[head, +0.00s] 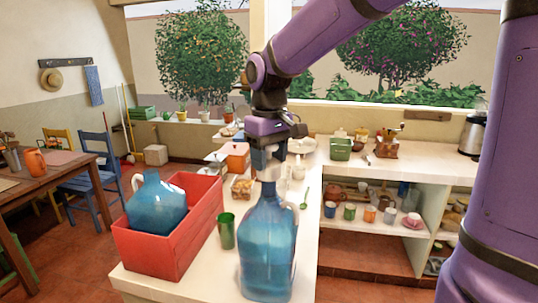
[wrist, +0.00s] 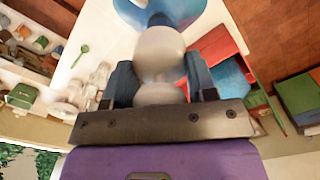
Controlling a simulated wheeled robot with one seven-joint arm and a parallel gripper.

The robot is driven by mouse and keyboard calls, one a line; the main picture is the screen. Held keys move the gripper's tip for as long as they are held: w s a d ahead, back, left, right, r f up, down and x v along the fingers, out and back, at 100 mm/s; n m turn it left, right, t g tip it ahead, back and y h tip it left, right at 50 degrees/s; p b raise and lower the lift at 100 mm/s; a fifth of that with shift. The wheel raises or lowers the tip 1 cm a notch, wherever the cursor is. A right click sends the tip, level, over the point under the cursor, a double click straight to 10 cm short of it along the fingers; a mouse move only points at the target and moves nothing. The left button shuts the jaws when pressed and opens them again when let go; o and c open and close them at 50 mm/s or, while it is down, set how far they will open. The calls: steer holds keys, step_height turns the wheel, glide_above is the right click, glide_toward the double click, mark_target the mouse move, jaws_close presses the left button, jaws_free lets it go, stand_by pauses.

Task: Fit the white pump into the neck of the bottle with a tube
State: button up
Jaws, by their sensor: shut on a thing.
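A large blue bottle (head: 267,245) with a clear side handle stands upright near the front edge of the white counter. My gripper (head: 270,160) is above its neck and shut on the white pump (head: 302,146). In the wrist view the rounded white pump (wrist: 158,50) sits between the two dark fingers of my gripper (wrist: 160,82). The blue bottle (wrist: 195,8) is just beyond the pump there. No tube can be made out, and whether the pump touches the neck cannot be told.
A red crate (head: 165,253) left of the bottle holds another blue jug (head: 156,205). A green cup (head: 226,231) stands between crate and bottle. Shelves with cups are at the right.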

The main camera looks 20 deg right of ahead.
mark_target(269, 173)
steer(key=shift+f, duration=2.1)
stand_by(2.1)
steer(key=o, duration=1)
steer(key=shift+o, duration=0.2)
step_height(269, 173, up, 11)
steer(key=shift+f, duration=0.15)
